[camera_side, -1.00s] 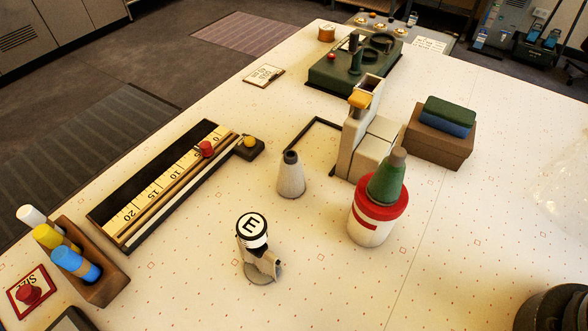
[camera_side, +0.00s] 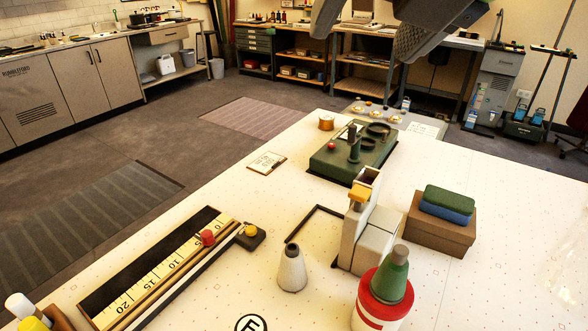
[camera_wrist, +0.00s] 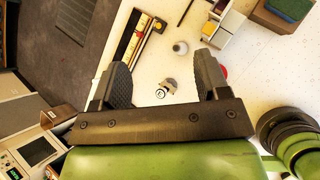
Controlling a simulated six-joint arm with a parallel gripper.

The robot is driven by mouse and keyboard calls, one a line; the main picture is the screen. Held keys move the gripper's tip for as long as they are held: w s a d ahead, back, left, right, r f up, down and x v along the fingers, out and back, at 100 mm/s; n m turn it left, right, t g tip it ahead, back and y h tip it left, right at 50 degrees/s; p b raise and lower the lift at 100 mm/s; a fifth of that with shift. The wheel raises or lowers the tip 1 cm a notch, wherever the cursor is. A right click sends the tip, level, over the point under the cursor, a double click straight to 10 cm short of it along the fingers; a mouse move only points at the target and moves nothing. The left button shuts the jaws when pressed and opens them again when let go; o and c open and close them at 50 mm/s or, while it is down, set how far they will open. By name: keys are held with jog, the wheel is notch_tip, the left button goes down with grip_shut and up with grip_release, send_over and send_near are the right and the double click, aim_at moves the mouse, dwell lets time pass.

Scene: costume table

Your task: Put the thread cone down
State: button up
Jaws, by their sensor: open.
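A green cone (camera_side: 391,280) with a grey-brown tip stands upright on the red lid of a white tub (camera_side: 370,318). A smaller white cone (camera_side: 291,270) with a dark top stands upright on the table, left of the tub; it also shows in the wrist view (camera_wrist: 180,47). I cannot tell which cone is the thread cone. My gripper (camera_wrist: 164,76) is open, with nothing visible between its fingers, and is high above the table. Part of it shows at the top of the side view. In the wrist view its right finger hides most of the red lid (camera_wrist: 224,72).
A black tray with a ruler (camera_side: 165,270) lies at the left. A cream block-shaped device (camera_side: 372,238) and a brown box (camera_side: 440,228) stand behind the cones. An E-marked object (camera_wrist: 160,93) stands in front of the white cone. Bare table lies around the white cone.

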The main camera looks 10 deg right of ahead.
jog(key=a+f+n, duration=0.2)
jog(key=a+n, duration=0.3)
send_near(294, 251)
jog(key=x, duration=0.2)
jog(key=shift+t, duration=0.3)
jog(key=x, duration=0.5)
jog(key=shift+s+a+f, duration=0.25)
jog(key=shift+s, duration=0.05)
jog(key=shift+d+x, duration=0.1)
jog(key=shift+x, duration=1.45)
jog(key=shift+d+x, duration=0.15)
jog(key=shift+x, duration=1.4)
jog(key=shift+w, duration=0.1)
jog(key=shift+r, duration=0.1)
jog(key=c, duration=1)
jog(key=shift+c, duration=0.5)
jog(key=shift+r, duration=0.1)
